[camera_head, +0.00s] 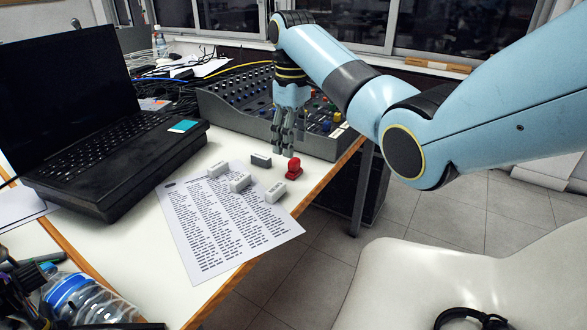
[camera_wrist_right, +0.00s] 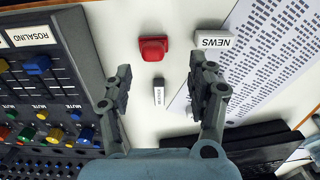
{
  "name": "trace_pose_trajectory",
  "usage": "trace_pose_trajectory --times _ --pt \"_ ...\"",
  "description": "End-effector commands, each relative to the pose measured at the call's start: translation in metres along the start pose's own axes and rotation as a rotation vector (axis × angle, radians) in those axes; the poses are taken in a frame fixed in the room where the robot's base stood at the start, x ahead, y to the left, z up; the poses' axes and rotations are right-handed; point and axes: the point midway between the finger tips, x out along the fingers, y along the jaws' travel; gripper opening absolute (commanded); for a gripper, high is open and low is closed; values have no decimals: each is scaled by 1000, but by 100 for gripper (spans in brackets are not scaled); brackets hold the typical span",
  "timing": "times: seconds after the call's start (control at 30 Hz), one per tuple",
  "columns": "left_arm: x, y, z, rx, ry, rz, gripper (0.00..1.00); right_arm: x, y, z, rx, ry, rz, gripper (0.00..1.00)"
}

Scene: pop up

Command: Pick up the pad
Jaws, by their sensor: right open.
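My right gripper (camera_head: 283,147) is open and points down over the white table, near the mixer. In the right wrist view its two fingers (camera_wrist_right: 160,68) are apart, with nothing held. A flat teal square (camera_head: 183,126), which looks like a note pad, lies on the laptop's right corner, well left of the gripper. I cannot tell for sure which is the pad. My left gripper is not in view.
A red object (camera_head: 293,169) stands close to the gripper. White labelled blocks (camera_head: 240,182) lie on or beside a printed sheet (camera_head: 210,240). The mixer (camera_head: 240,105) stands behind, the black laptop (camera_head: 100,160) left. A bottle (camera_head: 80,300) lies at lower left.

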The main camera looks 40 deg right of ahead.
Motion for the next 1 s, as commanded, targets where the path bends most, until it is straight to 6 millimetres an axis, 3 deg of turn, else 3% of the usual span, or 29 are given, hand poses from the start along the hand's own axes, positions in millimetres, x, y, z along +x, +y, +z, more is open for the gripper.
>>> trace_pose_trajectory --times 0.17,0.4,0.53,0.73,1.0 --pt "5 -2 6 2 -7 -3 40 16 2 0 0 -1 0 58" --pt "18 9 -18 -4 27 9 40 54 8 -1 0 -3 -1 58" --pt "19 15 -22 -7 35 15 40 60 8 -1 0 0 1 58" --pt "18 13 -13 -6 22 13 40 59 8 -1 0 0 1 58" --pt "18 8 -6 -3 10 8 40 59 8 -1 0 0 1 23"
